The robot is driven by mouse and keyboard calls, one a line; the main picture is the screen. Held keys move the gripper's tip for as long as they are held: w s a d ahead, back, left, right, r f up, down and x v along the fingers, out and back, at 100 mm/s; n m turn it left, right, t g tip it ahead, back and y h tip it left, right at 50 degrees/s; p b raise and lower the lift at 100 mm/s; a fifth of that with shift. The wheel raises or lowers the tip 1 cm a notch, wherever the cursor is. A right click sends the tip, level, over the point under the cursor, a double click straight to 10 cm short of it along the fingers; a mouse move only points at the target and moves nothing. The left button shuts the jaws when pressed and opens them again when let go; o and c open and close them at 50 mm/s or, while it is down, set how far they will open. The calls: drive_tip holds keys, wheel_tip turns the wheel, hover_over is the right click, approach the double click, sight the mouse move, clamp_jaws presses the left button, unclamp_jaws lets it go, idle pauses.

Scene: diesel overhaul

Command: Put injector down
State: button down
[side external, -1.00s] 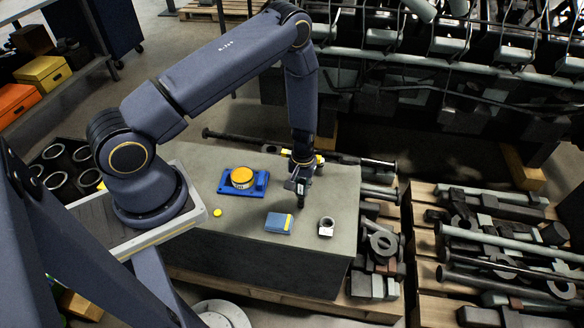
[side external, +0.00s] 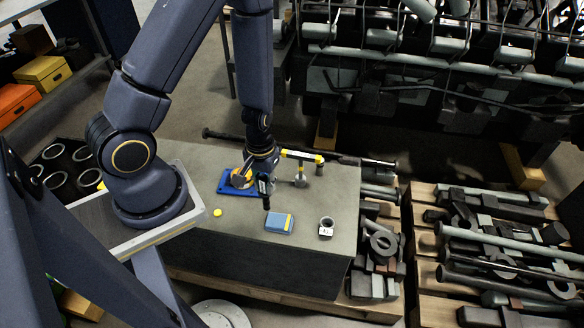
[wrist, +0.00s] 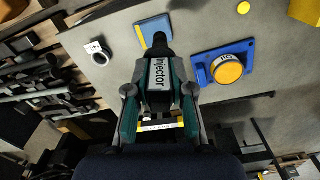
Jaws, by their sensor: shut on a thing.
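The injector (wrist: 160,82) is a dark cylinder with a white "Injector" label in the wrist view. My gripper (wrist: 160,103) is shut around it, with one teal-padded finger on each side. In the side view my gripper (side external: 263,178) holds the injector (side external: 266,198) nearly upright, narrow end down, over the grey worktable (side external: 240,230). Its lower end appears behind the blue-and-yellow box and in front of the blue fixture. I cannot tell whether the tip touches the table.
The blue fixture with a yellow round top (wrist: 228,70) is close to my gripper. The blue-and-yellow box (side external: 280,221), a small white-labelled ring (side external: 326,228) and a yellow disc (side external: 217,212) lie on the table. A yellow-ended T-shaped tool (side external: 301,168) stands behind.

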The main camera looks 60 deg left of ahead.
drive_tip(key=w+m, duration=0.6)
drive_tip(key=w, duration=0.8)
drive_tip(key=w+f, duration=1.2)
drive_tip(key=w, duration=0.1)
drive_tip(key=shift+w+d+f, duration=0.3)
drive_tip(key=shift+d+f, duration=0.05)
drive_tip(key=shift+f, duration=0.15)
drive_tip(key=c, duration=1)
unclamp_jaws()
